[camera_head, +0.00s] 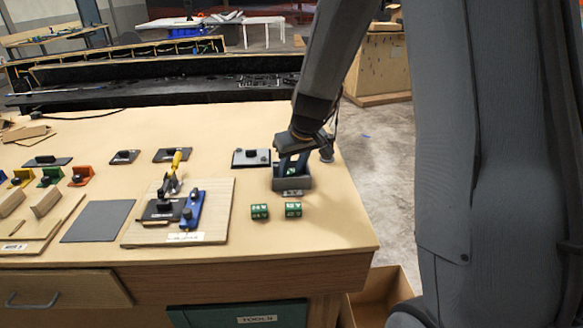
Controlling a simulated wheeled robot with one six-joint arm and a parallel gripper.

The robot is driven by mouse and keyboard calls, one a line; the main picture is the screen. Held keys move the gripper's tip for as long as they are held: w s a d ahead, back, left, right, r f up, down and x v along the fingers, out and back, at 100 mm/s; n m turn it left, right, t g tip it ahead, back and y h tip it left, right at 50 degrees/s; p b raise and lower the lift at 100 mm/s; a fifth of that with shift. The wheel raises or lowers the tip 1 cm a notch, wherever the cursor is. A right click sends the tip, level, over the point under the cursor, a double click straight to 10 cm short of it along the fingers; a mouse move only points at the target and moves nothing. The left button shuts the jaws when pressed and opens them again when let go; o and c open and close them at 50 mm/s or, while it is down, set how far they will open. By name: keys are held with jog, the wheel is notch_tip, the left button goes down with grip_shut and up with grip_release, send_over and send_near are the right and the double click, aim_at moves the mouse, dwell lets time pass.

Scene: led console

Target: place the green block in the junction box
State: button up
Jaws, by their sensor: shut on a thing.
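The junction box (306,183) is a small grey open box with a pale label on its front, near the right end of the table. My gripper (291,168) points down into the box, and its fingers are partly hidden by the front wall. It is shut on a green block (291,171), of which only a little green shows between the fingers. I cannot tell whether this block touches the box floor. Two more green blocks with white markings, a left one (260,212) and a right one (293,209), sit on the table in front of the box.
A grey plate with a black knob (251,158) lies just left of the box. A grey mat (97,221) lies farther left. The table's right edge is close to the box.

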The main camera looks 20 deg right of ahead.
jog(key=shift+f, duration=0.15)
jog(key=o, duration=1)
jog(key=shift+o, duration=0.2)
jog(key=shift+s+r, duration=0.1)
jog(key=shift+r, duration=0.45)
jog(key=a+b+v, duration=0.1)
jog(key=b+v, duration=0.2)
jog(key=v, duration=0.8)
jog(key=s+f+g, duration=0.1)
jog(key=s+f, duration=0.3)
jog(key=s, duration=0.2)
jog(key=s+f+m+g, duration=0.1)
jog(key=s+f, duration=0.3)
jog(key=s, duration=0.2)
jog(key=s+f+m+g, duration=0.1)
jog(key=s+f, duration=0.3)
jog(key=s, duration=0.2)
jog(key=shift+h, duration=0.4)
